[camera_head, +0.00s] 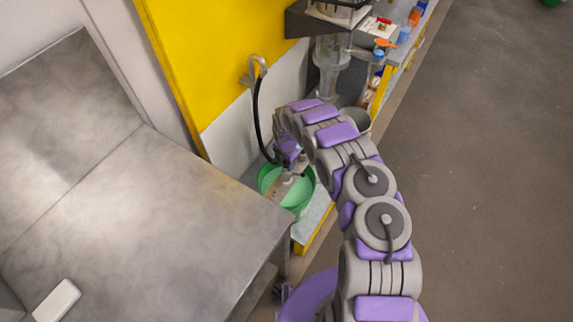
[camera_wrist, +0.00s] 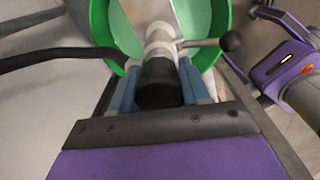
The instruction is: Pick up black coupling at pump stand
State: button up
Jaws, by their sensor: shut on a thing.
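The black coupling (camera_wrist: 158,84) sits between the two blue-grey fingers of my gripper (camera_wrist: 160,76) in the wrist view. The fingers press on its left and right sides. Beyond its far end is a pale grey fitting (camera_wrist: 160,42), with a lever ending in a dark knob (camera_wrist: 230,41) to the right. In the head view my gripper (camera_head: 289,168) is low over a green bucket (camera_head: 303,194), and the coupling is too small to tell there.
A black hose (camera_head: 258,115) hangs from a hook on the yellow panel (camera_head: 190,60) and reaches down near the bucket. A metal table (camera_head: 150,215) stands close on the left. A workbench with small items (camera_head: 385,40) is at the back. Open floor (camera_head: 480,180) lies right.

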jog(key=shift+c, duration=0.5)
jog(key=shift+r, duration=0.6)
jog(key=r, duration=0.1)
jog(key=p, duration=0.1)
jog(key=r, duration=0.1)
jog(key=shift+s+d+r+p, duration=0.1)
jog(key=shift+s+r+p, duration=0.15)
jog(key=shift+r+p, duration=0.1)
jog(key=shift+s+d+r+p, duration=0.2)
jog(key=shift+s+d+p, duration=1)
jog(key=shift+s, duration=1.15)
jog(key=shift+s+d+r+p, duration=0.15)
jog(key=shift+s+d+p, duration=0.7)
jog(key=shift+s+p, duration=1.1)
jog(key=shift+s+d+r+p, duration=0.2)
jog(key=shift+s+d+p, duration=0.75)
jog(key=shift+s, duration=1.85)
jog(key=shift+d, duration=0.1)
jog(key=shift+r, duration=0.1)
